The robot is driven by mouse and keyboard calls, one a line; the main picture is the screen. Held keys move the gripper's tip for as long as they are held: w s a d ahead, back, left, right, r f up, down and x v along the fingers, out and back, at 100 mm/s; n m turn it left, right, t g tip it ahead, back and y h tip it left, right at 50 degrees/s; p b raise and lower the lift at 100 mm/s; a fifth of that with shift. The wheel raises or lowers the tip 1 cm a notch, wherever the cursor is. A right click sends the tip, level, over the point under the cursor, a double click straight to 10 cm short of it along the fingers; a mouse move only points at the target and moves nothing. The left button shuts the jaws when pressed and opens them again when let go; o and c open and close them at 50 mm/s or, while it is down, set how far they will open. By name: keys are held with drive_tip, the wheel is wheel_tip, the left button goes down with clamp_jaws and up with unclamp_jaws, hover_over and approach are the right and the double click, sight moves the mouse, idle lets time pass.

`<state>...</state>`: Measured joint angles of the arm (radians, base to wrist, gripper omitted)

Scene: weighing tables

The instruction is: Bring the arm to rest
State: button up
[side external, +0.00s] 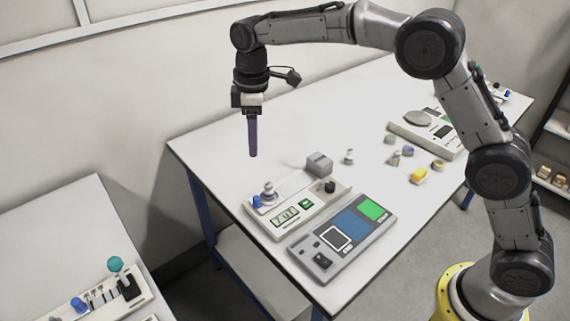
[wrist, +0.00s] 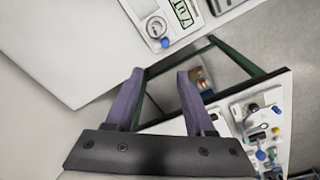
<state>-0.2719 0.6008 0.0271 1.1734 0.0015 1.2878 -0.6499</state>
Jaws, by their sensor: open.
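My arm stretches over the white table (side external: 262,128) from its base at the lower right in the side external view. My gripper (side external: 253,154) hangs with its purple fingers pointing down, well above the table's left part and to the left of a scale. In the wrist view my gripper (wrist: 160,74) has its two purple fingers spread apart, with nothing between them.
A scale (side external: 293,227) holds a metal weight (side external: 268,190), and a grey block (side external: 320,163) sits at its back. A panel with blue and green fields (side external: 343,240) lies beside it. Several small weights, a yellow piece (side external: 418,176) and another scale (side external: 432,130) are farther right. A second table (side external: 58,235) stands left.

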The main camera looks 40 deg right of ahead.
drive_tip(key=s+d+r+m+t, duration=0.1)
drive_tip(key=s+d+r, duration=0.35)
drive_tip(key=r, duration=0.25)
drive_tip(key=s+d+r+m+t, duration=0.1)
drive_tip(key=s+d+r+t, duration=0.1)
drive_tip(key=s+d+r, duration=0.35)
drive_tip(key=s+d+r+m+t, duration=0.1)
drive_tip(key=s+r+m, duration=0.1)
drive_tip(key=s, duration=0.5)
drive_tip(key=s+d+r+m, duration=0.1)
drive_tip(key=s+d, duration=0.1)
drive_tip(key=s, duration=0.4)
drive_tip(key=s+d+f+m+t, duration=0.1)
drive_tip(key=s+f+m, duration=0.4)
drive_tip(key=s+f, duration=0.6)
drive_tip(key=shift+s+d+m, duration=0.25)
drive_tip(key=shift+s+m, duration=0.05)
drive_tip(key=shift+s, duration=0.35)
